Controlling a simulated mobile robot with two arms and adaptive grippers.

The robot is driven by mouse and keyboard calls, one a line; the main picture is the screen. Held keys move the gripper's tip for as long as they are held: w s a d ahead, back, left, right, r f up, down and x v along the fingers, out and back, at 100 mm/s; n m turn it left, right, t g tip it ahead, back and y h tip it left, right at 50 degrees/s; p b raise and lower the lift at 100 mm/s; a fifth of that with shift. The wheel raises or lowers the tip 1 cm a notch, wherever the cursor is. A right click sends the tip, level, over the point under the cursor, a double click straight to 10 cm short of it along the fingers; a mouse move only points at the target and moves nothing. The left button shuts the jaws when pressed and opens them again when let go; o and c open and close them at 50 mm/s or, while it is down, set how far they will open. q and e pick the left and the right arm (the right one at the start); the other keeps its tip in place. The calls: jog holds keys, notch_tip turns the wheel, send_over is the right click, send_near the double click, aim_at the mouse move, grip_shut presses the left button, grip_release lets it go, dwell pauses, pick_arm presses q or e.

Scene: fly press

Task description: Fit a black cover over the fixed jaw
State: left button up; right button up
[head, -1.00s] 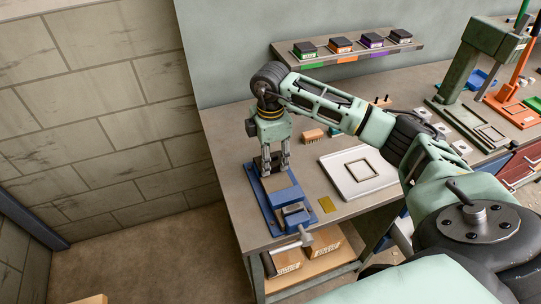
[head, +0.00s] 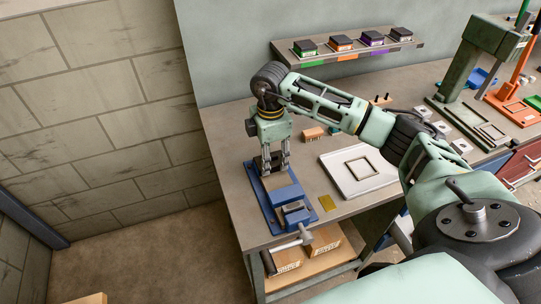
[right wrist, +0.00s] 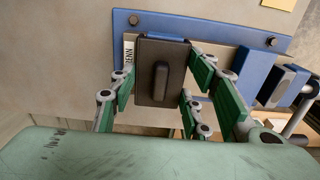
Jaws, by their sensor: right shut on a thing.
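A blue vise (head: 287,193) stands on the near left part of the bench, its long base plate bolted down. My right gripper (head: 272,163) points down over the far end of the vise. In the right wrist view its green-padded fingers (right wrist: 165,90) are shut on a black cover (right wrist: 157,90) with a raised black grip. The cover is over the blue vise body (right wrist: 212,54), beside a white label. The fixed jaw is hidden under or behind it, so I cannot tell whether the cover is seated. The vise's front jaw (right wrist: 283,85) is at right. My left gripper is out of view.
A white tray (head: 337,178) with a square frame and a yellow plate (head: 326,203) lie right of the vise. A wall shelf (head: 350,52) holds several black-topped blocks. A green press (head: 472,62) stands at right. Cardboard boxes (head: 322,240) sit on the lower shelf.

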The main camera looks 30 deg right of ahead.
jog(key=o, duration=1.2)
jog(key=shift+o, duration=0.2)
notch_tip(320, 180, up, 12)
jog(key=shift+r, duration=0.1)
